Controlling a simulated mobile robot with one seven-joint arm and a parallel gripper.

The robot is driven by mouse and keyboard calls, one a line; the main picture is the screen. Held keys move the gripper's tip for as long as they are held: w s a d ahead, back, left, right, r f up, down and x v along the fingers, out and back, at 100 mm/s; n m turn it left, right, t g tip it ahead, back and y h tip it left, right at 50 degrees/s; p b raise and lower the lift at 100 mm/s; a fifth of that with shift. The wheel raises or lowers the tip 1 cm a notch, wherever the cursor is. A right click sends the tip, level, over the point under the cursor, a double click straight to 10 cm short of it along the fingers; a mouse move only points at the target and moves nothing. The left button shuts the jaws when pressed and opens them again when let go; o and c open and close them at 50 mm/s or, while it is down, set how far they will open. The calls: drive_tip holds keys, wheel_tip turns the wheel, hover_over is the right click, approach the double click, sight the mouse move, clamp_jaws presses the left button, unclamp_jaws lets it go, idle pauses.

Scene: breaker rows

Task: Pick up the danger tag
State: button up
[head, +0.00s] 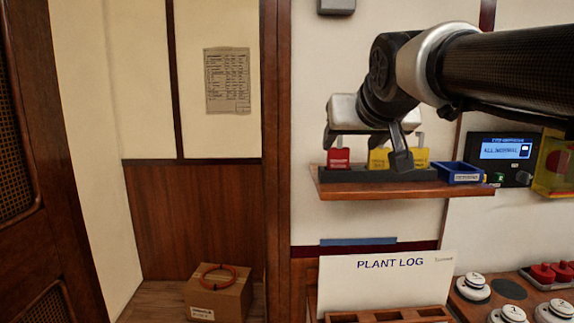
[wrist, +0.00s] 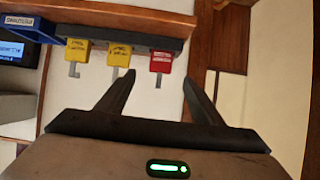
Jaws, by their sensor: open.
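The danger tag appears to be the red tag (head: 338,158), though its print is too small to read. It stands in a dark holder (head: 375,175) on a wooden shelf, left of two yellow tags (head: 378,158). In the wrist view the red tag (wrist: 161,62) shows its pale hook and lies between the lines of my two fingers. My gripper (head: 364,155) is open and empty, close to the tags. In the wrist view its fingertips (wrist: 158,80) sit either side of the red tag. Contact with it is not visible.
A blue tray (head: 458,172) sits right of the holder on the shelf (head: 400,189). A display panel (head: 502,150) and a yellow-framed box (head: 554,165) are further right. Below are a plant log board (head: 388,280) and round knobs (head: 474,287). A cardboard box (head: 220,295) stands lower left.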

sight(339, 158)
drive_tip(key=x, duration=0.4)
drive_tip(key=shift+w+a+f, duration=0.1)
drive_tip(key=shift+w+f, duration=0.1)
drive_tip(key=shift+w, duration=0.05)
drive_tip(key=shift+x, duration=2.9)
drive_tip(key=shift+s+f, duration=0.1)
drive_tip(key=shift+f, duration=0.05)
drive_tip(key=shift+c, duration=0.4)
drive_tip(key=c, duration=1.1)
